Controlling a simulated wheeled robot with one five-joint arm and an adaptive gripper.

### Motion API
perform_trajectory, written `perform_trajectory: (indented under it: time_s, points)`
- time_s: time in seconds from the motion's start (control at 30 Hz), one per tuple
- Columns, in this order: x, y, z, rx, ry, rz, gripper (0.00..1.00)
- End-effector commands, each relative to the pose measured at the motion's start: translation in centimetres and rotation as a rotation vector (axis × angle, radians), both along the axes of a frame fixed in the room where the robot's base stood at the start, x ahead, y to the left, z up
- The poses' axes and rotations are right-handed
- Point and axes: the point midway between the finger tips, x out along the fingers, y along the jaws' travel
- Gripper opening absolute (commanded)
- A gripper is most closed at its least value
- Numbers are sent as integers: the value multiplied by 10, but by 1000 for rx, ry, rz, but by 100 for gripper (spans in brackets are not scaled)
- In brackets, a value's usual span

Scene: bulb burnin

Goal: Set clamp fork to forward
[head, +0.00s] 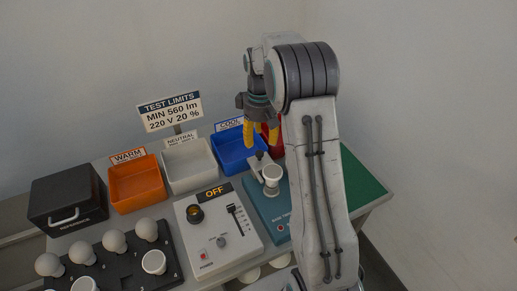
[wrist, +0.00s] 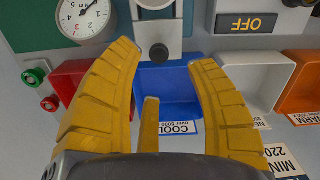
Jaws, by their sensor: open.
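The fork's exact setting is hard to tell.
Blue (head: 237,152), white (head: 190,165) and orange (head: 136,184) bins line the back. The control box (head: 218,232) reads OFF. Several bulbs stand in a black tray (head: 113,262) at front left.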

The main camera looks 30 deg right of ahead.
Motion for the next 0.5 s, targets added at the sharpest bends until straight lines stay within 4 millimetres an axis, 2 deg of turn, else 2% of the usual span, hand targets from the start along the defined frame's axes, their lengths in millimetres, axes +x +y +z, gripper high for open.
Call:
perform_trajectory:
  time_s: [0.1, 0.27, 0.5]
  points:
    - [4, -1, 0, -2, -18, 99, 51]
    - [6, -1, -2, -4, -23, 170, 51]
    - [5, -1, -25, -2, -20, 186, 51]
